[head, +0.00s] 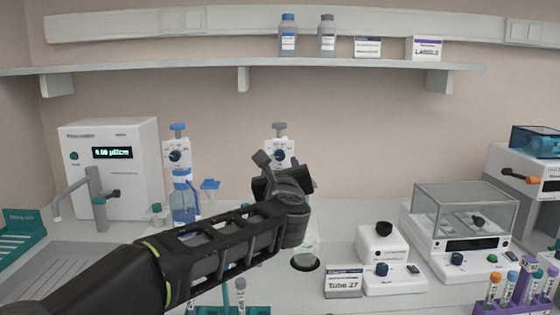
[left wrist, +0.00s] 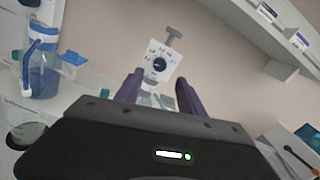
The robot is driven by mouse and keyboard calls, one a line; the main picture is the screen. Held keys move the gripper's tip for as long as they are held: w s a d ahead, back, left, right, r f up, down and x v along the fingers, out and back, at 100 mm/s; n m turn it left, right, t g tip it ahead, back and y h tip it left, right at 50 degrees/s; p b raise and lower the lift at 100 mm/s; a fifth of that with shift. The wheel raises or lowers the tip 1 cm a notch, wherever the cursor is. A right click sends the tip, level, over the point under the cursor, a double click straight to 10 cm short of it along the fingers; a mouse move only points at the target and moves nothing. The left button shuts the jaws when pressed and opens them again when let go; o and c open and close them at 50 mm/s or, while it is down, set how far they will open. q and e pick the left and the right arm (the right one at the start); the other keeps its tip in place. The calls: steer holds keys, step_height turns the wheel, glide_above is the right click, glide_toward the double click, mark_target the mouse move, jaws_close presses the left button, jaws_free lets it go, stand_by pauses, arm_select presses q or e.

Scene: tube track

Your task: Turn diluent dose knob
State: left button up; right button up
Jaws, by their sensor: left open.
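A white dispenser head with a grey top (head: 280,147) stands at the back middle of the bench. Its face has a dial scale with a dark round knob, which also shows in the left wrist view (left wrist: 159,65). A similar head with a blue top (head: 177,153) stands to its left on a blue bottle (head: 184,202). I cannot tell from labels which is the diluent. My left gripper (head: 268,172) is in front of the grey-topped dispenser and hides its lower part. In the left wrist view its two fingers (left wrist: 158,88) are apart, with the knob beyond and between them, seemingly untouched.
A white meter with a lit display (head: 112,153) stands at the left. A "Tube 27" sign (head: 343,283), a white mixer (head: 382,245), a clear-covered balance (head: 465,212) and a purple tube rack (head: 512,308) are to the right. A shelf (head: 300,70) runs above.

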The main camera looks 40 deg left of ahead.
mark_target(280, 157)
arm_select(q)
steer(key=shift+p+x, duration=0.9)
steer(key=shift+x, duration=3.1)
jaws_close()
